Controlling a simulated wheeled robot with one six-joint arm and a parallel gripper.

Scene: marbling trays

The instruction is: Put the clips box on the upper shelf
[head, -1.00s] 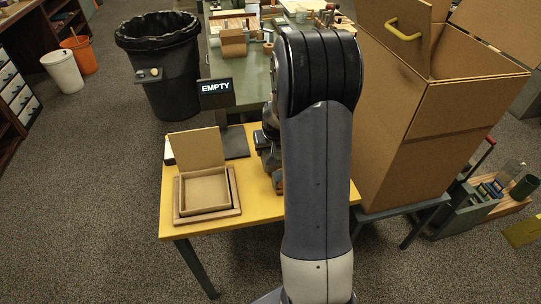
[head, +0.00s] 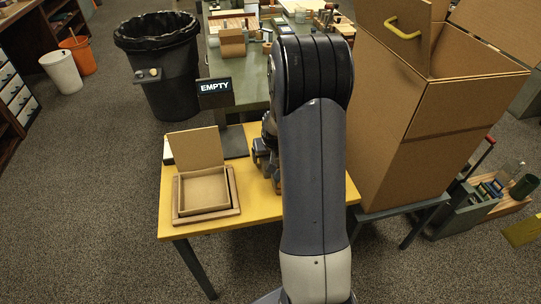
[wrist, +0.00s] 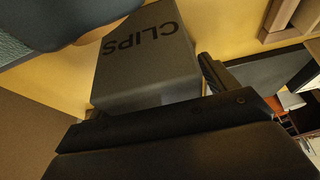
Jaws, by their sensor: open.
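The clips box (wrist: 148,68) is grey with dark letters reading CLIPS, which appear upside down in the wrist view. It sits over a yellow surface, just ahead of my gripper's dark body. My gripper (wrist: 165,95) is open, with a dark finger beside the box's right side; I cannot tell whether it touches the box. In the head view my gripper (head: 264,156) is mostly hidden behind my arm, low over the yellow table (head: 255,203). The clips box is hidden there. I cannot make out which shelf is the upper shelf.
An open cardboard box (head: 203,188) lies in a wooden tray (head: 184,219) on the table's left. A sign reading EMPTY (head: 215,88) stands behind. A tall carton (head: 415,150) stands close on the right. A black bin (head: 160,85) and open floor lie left.

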